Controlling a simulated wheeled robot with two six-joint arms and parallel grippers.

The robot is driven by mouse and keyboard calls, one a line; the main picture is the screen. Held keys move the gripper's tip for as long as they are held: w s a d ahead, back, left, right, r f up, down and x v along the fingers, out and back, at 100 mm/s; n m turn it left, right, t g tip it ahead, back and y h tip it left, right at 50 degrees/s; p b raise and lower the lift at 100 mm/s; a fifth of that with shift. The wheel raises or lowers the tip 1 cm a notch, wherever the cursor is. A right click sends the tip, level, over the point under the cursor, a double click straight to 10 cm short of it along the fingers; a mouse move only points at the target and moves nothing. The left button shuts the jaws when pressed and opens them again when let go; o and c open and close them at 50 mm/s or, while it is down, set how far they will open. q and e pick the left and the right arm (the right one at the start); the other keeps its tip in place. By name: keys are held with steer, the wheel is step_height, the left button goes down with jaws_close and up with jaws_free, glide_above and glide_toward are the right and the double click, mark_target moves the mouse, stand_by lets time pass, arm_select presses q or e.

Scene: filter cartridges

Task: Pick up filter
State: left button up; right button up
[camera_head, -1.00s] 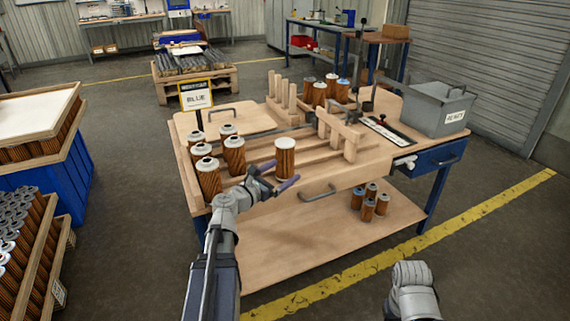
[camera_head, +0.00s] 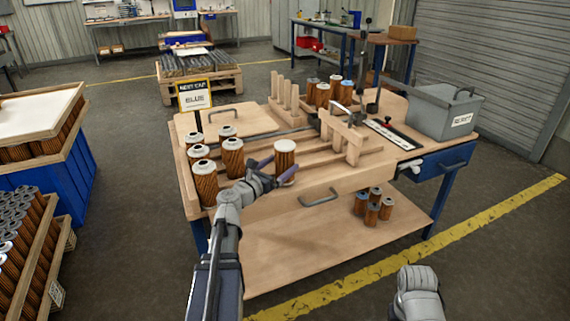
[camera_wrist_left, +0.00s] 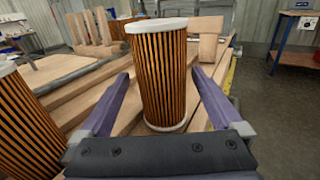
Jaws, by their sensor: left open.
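A filter (camera_head: 284,156) with a white cap and orange-brown pleats stands upright on the wooden workbench, apart from the group on its left. My left gripper (camera_head: 275,172) is open at this filter. In the left wrist view the filter (camera_wrist_left: 158,75) stands upright between the two purple fingers (camera_wrist_left: 158,105), with a visible gap on each side. A cluster of several similar filters (camera_head: 203,178) stands on the bench's left end; one of them (camera_wrist_left: 25,125) shows at the left wrist view's left edge. My right arm shows at the bottom right, but its fingers cannot be made out.
Wooden posts (camera_head: 285,92), a wooden gate (camera_head: 343,132) and more filters (camera_head: 323,95) stand further back. A grey reject bin (camera_head: 443,110) sits at the bench's right. Several small filters (camera_head: 372,207) stand on the lower shelf.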

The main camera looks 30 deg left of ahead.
mark_target(290, 141)
arm_select(q)
steer(key=shift+w+d+r, duration=0.1)
steer(key=shift+w+d, duration=0.1)
steer(key=shift+w, duration=1.1)
steer(key=shift+w+d+r, duration=0.1)
steer(key=shift+w+d, duration=0.1)
steer(key=shift+w, duration=1.05)
steer(key=shift+c, duration=0.4)
steer(key=c, duration=1.3)
step_height(290, 141, up, 10)
steer(key=p, duration=1)
steer(key=shift+s, duration=0.1)
